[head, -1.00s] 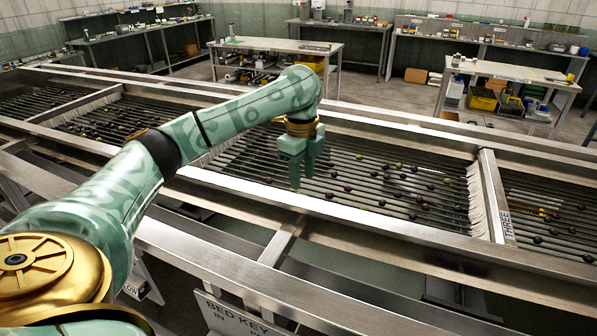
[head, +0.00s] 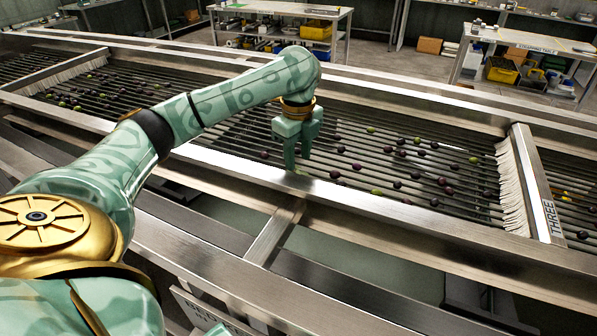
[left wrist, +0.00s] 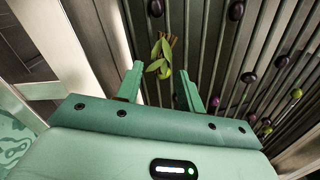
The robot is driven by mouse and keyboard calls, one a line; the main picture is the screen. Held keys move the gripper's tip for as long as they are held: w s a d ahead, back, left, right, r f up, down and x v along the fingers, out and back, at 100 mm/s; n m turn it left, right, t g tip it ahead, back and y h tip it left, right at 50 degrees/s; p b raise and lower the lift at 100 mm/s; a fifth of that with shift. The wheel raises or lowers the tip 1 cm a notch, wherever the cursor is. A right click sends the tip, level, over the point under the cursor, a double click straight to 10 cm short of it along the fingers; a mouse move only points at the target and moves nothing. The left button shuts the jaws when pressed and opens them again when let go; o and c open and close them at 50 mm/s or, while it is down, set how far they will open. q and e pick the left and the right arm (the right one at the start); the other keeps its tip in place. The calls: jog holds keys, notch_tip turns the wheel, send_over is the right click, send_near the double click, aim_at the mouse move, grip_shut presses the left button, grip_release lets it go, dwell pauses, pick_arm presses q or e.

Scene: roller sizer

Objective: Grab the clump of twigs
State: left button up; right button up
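The clump of twigs (left wrist: 163,54), thin brown stems with green leaves, lies on the roller bars in the left wrist view. It is just beyond and between the fingertips of my left gripper (left wrist: 160,71). The fingers are apart with nothing held between them. In the head view my left gripper (head: 298,160) points down over the roller bed, close to its near rail. A small yellow-green patch shows by the fingertips there, but I cannot tell whether it is the clump. My right gripper is not in view.
Dark and green olives (head: 398,184) lie scattered over the roller bed (head: 455,160), several to the right of the gripper. The metal near rail (head: 370,200) runs close by. A white brush strip and divider marked THREE (head: 548,215) stands to the right.

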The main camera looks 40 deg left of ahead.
pick_arm(q)
jog(key=f+b, duration=0.2)
jog(key=f, duration=0.1)
jog(key=f+b, duration=0.2)
jog(key=shift+a, duration=0.35)
jog(key=shift+w+f, duration=0.1)
jog(key=shift+f, duration=0.15)
jog(key=shift+r, duration=0.2)
jog(key=c, duration=0.6)
